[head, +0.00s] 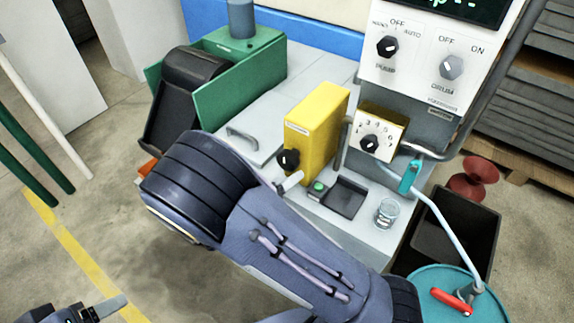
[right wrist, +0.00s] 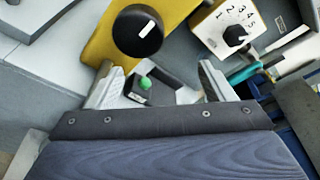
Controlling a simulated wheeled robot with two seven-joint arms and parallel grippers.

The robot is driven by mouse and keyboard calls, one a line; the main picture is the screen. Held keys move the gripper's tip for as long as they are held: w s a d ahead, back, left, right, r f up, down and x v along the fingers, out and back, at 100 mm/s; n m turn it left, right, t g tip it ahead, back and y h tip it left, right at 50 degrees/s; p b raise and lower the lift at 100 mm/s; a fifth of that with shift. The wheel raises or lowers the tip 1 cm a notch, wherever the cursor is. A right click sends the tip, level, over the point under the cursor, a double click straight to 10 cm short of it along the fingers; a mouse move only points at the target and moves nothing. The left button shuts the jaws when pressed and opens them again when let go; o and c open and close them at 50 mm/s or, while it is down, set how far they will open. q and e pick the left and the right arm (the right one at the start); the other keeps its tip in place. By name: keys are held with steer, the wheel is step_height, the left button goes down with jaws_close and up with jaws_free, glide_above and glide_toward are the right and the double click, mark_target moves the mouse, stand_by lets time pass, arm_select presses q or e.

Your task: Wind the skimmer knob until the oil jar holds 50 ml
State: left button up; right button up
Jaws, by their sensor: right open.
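A black knob (head: 288,160) sits on the front of a yellow box (head: 316,126); I take it for the skimmer knob, though its label is unreadable. In the right wrist view the knob (right wrist: 138,32) shows a white mark and lies just beyond my right gripper (right wrist: 160,82). That gripper is open and empty, its fingers apart and short of the knob. In the head view my forearm mostly hides the right gripper (head: 291,182). A clear glass jar (head: 387,213) stands on the grey ledge; its level is unreadable. My left gripper (head: 108,309) is partly in view at bottom left.
A numbered dial (head: 370,144) is right of the yellow box. A green button (head: 319,186) and black tray (head: 344,197) lie below it. A teal-handled hose (head: 411,177), black bin (head: 455,232) and teal drum (head: 440,304) are at the right.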

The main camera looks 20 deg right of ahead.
mark_target(284, 164)
steer(key=w+d+n+t, duration=0.1)
steer(key=w, duration=0.1)
steer(key=w+d+n+t, duration=0.1)
steer(key=w, duration=0.1)
steer(key=w+d+n+t, duration=0.1)
steer(key=w+d, duration=0.1)
steer(key=shift+f+h+b, duration=0.1)
steer(key=shift+h+b, duration=0.2)
steer(key=c, duration=1)
steer(key=shift+o, duration=0.2)
